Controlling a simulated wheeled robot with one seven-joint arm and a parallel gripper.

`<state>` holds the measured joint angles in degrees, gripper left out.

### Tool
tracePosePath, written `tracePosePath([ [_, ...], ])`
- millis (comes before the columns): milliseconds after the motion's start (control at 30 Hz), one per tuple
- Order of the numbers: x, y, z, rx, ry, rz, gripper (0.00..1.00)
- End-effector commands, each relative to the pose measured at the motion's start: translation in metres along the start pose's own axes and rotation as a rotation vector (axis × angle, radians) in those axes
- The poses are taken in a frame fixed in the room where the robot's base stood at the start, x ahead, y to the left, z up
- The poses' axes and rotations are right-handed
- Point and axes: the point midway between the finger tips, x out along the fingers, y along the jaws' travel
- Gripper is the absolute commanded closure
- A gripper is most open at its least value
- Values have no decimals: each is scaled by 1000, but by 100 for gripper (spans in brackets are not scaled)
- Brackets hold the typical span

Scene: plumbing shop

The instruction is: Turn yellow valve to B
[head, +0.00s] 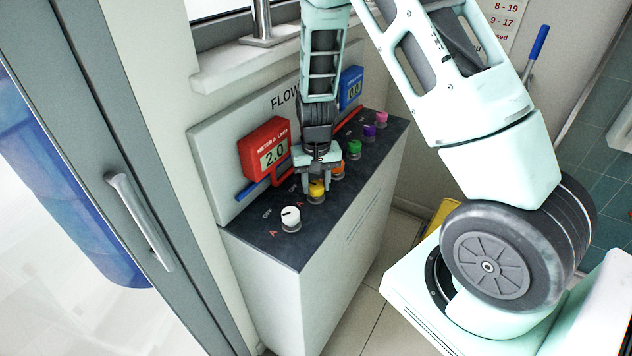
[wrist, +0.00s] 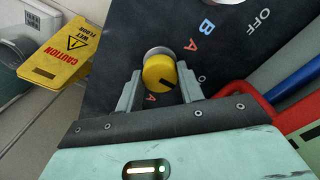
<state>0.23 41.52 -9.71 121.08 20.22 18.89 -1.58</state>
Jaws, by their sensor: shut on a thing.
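The yellow valve (wrist: 157,71) is a round knob with a short black mark on its face. In the wrist view the mark lies on the lower right part of the knob. My gripper (wrist: 160,88) is shut on the knob, one finger on each side. In the head view the gripper (head: 316,180) points down at the yellow valve (head: 317,190) on the dark panel top. A blue B (wrist: 207,26) and a red A (wrist: 190,45) are printed up and right of the knob. Another red A (wrist: 150,98) is just below it. Which letters belong to this knob is unclear.
A white knob (head: 291,217) stands at the near left, and orange, green (head: 353,148), purple and pink knobs run behind. The red meter (head: 266,149) reads 2.0, close beside the gripper. A yellow caution sign (wrist: 63,49) stands off the panel's edge.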

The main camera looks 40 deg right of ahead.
Motion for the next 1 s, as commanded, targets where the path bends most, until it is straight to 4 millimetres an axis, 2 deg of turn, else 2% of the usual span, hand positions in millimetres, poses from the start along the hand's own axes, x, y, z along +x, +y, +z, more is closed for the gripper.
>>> tracePosePath([
  [367,-1,0,0,130,0,1,85],
  [1000,-2,0,0,709,1,0,85],
])
